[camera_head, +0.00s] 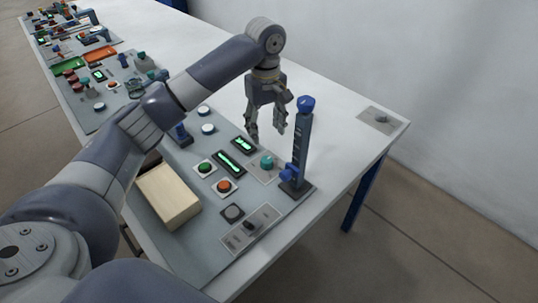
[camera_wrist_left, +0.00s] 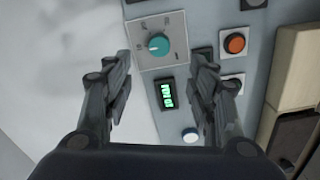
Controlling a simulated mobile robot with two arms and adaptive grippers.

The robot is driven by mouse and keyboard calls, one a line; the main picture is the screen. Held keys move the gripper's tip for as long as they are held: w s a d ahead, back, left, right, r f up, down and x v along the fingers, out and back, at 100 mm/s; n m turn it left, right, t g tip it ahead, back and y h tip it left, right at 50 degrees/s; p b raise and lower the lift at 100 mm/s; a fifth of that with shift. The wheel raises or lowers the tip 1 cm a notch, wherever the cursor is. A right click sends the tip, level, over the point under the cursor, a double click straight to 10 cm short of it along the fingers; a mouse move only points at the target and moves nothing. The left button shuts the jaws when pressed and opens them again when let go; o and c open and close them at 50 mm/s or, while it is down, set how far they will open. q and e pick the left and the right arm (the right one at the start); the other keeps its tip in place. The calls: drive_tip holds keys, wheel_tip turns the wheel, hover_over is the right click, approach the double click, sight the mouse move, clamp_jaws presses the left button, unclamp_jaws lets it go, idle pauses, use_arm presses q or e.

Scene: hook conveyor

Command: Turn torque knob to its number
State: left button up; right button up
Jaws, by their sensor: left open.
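The torque knob, a round teal dial (camera_head: 266,162) on a light square plate, sits near the right end of the grey panel. It shows in the left wrist view as a teal knob (camera_wrist_left: 157,44) with small markings around it, too small to read. My left gripper (camera_head: 267,136) is open and points down above the panel near the knob. In the left wrist view its fingers (camera_wrist_left: 160,58) are spread on either side of the knob, apparently not touching it. A green-lit display (camera_wrist_left: 166,94) is beside the knob plate; its digits are unclear. My right gripper is out of view.
A dark post with blue handles (camera_head: 301,145) stands close right of the knob. Green (camera_head: 204,167) and orange (camera_head: 225,186) buttons and a wooden box (camera_head: 170,194) lie to the left. A slider plate (camera_head: 250,229) is in front. The white tabletop (camera_head: 330,115) behind is mostly clear.

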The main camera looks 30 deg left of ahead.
sight(267, 159)
use_arm(q)
wheel_tip(267, 159, down, 12)
drive_tip(key=shift+w+f+p, duration=0.1)
drive_tip(key=shift+p, duration=0.3)
drive_tip(key=c, duration=1)
